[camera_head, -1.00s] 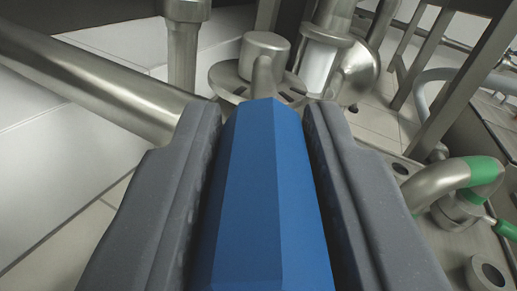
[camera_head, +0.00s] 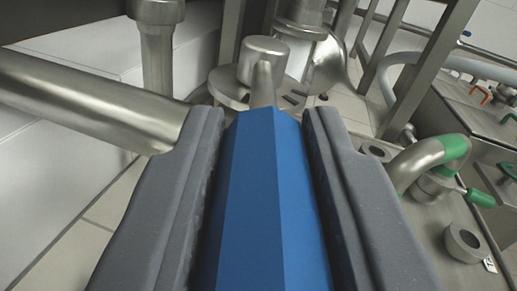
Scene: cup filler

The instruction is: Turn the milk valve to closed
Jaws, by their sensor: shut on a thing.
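The milk valve's blue handle (camera_head: 262,200) fills the lower middle of the view, pointing toward me. A metal stem joins it to the round steel valve hub (camera_head: 264,55), which sits on a slotted disc (camera_head: 230,88). My gripper (camera_head: 265,125) is shut on the blue handle, with one dark grey finger along each side. The lower end of the handle runs out of the picture. Part of the disc is hidden behind the handle and fingers.
A thick steel pipe (camera_head: 85,98) crosses at the left, near my left finger, and an upright pipe (camera_head: 157,55) stands behind it. At the right, a bent pipe with a green band (camera_head: 453,148) and a steel ring (camera_head: 464,241) stand on a metal surface. Steel frame legs (camera_head: 428,60) rise behind.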

